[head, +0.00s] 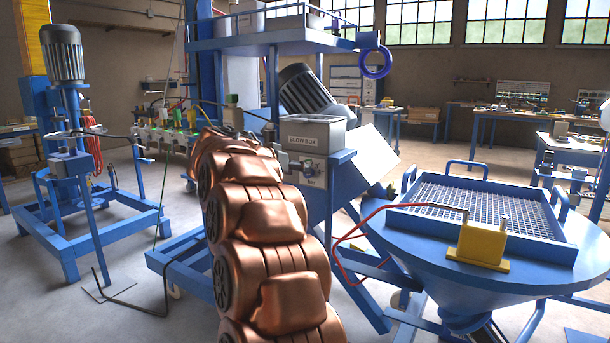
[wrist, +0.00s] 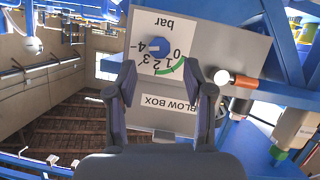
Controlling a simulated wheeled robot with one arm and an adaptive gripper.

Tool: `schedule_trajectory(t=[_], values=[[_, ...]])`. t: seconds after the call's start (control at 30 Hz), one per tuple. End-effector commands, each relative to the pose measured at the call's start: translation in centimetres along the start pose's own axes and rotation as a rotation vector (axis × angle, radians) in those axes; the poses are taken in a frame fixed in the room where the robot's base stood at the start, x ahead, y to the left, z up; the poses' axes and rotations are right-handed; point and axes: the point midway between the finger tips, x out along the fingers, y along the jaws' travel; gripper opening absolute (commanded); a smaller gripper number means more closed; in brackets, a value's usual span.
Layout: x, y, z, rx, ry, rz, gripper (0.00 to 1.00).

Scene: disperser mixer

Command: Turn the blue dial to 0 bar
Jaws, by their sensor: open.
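The blue dial (wrist: 157,47) sits on a white scale plate (wrist: 170,28) marked "bar" with figures 0 to 4, upside down in the wrist view. A green arc lies near the 0 end. The pointer mark is too small to read surely; it seems to lie on the side of the 4. My gripper (wrist: 165,88) is open and empty, its two fingers apart in front of the panel, below the dial in the picture. I see no contact with the dial. In the head view my copper arm reaches toward the blow box (head: 318,139), and the dial cannot be made out.
A BLOW BOX label (wrist: 163,102) lies between the fingers. In the head view a blue hopper (head: 480,240) stands at right and a blue mixer stand (head: 75,180) at left.

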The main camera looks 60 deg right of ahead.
Motion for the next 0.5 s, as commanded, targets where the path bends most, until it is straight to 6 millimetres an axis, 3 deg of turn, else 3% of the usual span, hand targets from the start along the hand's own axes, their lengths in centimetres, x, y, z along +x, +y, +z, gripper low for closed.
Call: schedule_trajectory(t=[0.3, 0.5], values=[[4.1, 0.0, 0.1, 0.000, -0.003, 0.001, 0.52], [4.8, 0.0, 0.0, -0.001, -0.001, 0.000, 0.52]])
